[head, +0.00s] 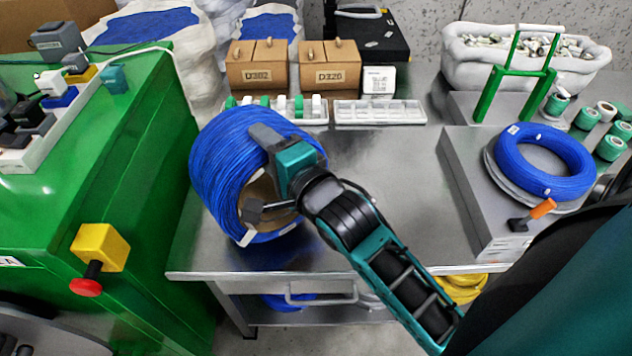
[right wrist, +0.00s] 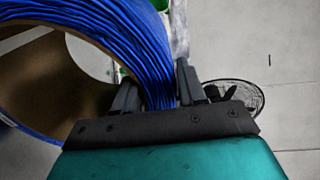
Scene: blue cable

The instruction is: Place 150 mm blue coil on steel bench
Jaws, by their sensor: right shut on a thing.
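A large blue coil (head: 225,165) with a brown cardboard core stands on its side over the left part of the steel bench (head: 375,190). My right gripper (head: 262,175) is shut on the coil's wall, with one finger on the outside and one in the core. In the right wrist view the blue windings (right wrist: 150,60) pass between the two fingers (right wrist: 157,92). I cannot tell whether the coil's lower edge touches the bench. A second, thinner blue coil (head: 520,150) lies flat on a grey box at the right. My left gripper is out of view.
A green cabinet (head: 140,170) with a red-and-yellow switch (head: 95,250) stands close to the coil's left. Cardboard boxes (head: 256,68) and white trays (head: 380,112) line the bench's back. The bench middle is bare. The grey box (head: 465,185) bounds it at right.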

